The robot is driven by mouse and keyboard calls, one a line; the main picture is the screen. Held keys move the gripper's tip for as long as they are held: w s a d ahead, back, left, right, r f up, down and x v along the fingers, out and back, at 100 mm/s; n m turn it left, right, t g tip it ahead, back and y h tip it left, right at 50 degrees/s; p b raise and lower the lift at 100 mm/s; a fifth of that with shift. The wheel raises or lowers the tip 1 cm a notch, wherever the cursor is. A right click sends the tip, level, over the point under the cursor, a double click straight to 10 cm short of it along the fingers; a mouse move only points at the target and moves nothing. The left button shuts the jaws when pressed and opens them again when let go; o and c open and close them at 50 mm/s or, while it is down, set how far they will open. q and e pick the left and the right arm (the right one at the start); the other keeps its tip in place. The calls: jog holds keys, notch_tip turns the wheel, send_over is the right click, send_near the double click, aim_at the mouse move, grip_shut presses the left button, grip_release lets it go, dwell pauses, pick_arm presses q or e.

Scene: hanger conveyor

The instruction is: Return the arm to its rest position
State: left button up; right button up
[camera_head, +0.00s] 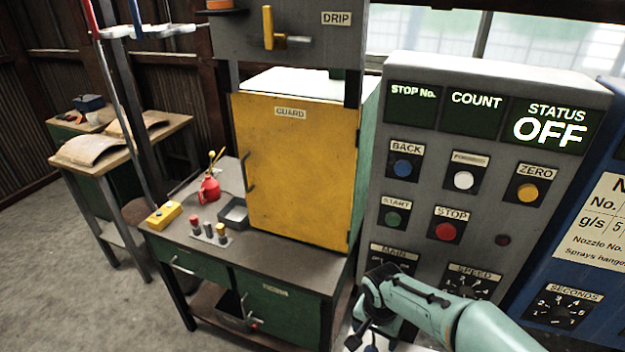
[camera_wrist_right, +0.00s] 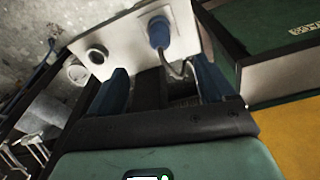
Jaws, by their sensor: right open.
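My right arm (camera_head: 455,315) comes in from the lower right of the head view, pale green with dark joints. Its gripper (camera_head: 364,335) points down at the bottom edge, in front of the grey control panel (camera_head: 348,222) and right of the workbench. In the right wrist view the open gripper (camera_wrist_right: 160,88) has its two dark blue fingers apart, with nothing seen held between them. A white plate (camera_wrist_right: 125,45) with a blue plug (camera_wrist_right: 159,32) and a dark round socket (camera_wrist_right: 97,56) lies beyond the fingers. My left gripper is out of view.
The control panel's status display (camera_head: 549,126) reads OFF. The workbench (camera_head: 190,238) carries a yellow guard door (camera_head: 297,175), a red oil can (camera_head: 209,189) and a yellow box (camera_head: 164,215). A blue cabinet (camera_head: 580,280) stands at right. The floor (camera_head: 50,275) at left is clear.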

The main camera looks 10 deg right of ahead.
jog(key=f, duration=0.3)
jog(key=s+a+f+n, duration=0.1)
jog(key=f, duration=0.2)
jog(key=s+a+f+n+y, duration=0.1)
jog(key=f, duration=0.2)
jog(key=shift+s+f+g+p, duration=0.25)
jog(key=shift+f+g+p, duration=0.05)
jog(key=shift+f+g, duration=0.1)
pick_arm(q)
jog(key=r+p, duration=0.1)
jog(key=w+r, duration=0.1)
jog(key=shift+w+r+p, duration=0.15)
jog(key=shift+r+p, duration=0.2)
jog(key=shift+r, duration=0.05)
pick_arm(e)
jog(key=s+a+f+n+y, duration=0.1)
jog(key=s+a+f, duration=0.2)
jog(key=s+f, duration=0.7)
jog(key=s+a+f+n+g+y, duration=0.1)
jog(key=s+a+f, duration=0.3)
jog(key=s+f, duration=0.6)
jog(key=shift+s+n+y, duration=0.3)
jog(key=shift+s+y, duration=0.5)
jog(key=shift+s, duration=0.3)
